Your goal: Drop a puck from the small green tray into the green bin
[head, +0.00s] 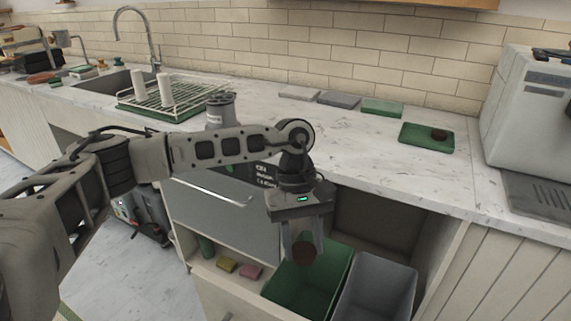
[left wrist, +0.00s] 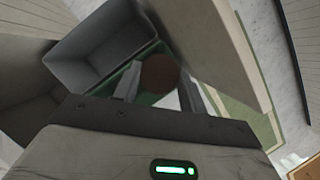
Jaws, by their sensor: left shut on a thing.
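My left gripper (head: 303,250) points down over the green bin (head: 337,272) in the pulled-out drawer below the counter. It is shut on a dark brown puck (head: 303,254), which also shows between the fingers in the left wrist view (left wrist: 159,73). The puck appears above the bin's opening; its exact height is hard to tell. The small green tray (head: 411,136) lies on the counter at the right with another dark puck (head: 439,135) on it. My right gripper is not in view.
A grey bin (head: 402,290) stands right of the green bin. Yellow (head: 227,264) and pink (head: 250,271) sponges lie to its left. The counter edge is close behind my gripper. A grey machine (head: 525,110) stands on the counter at right; a dish rack (head: 150,108) is at left.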

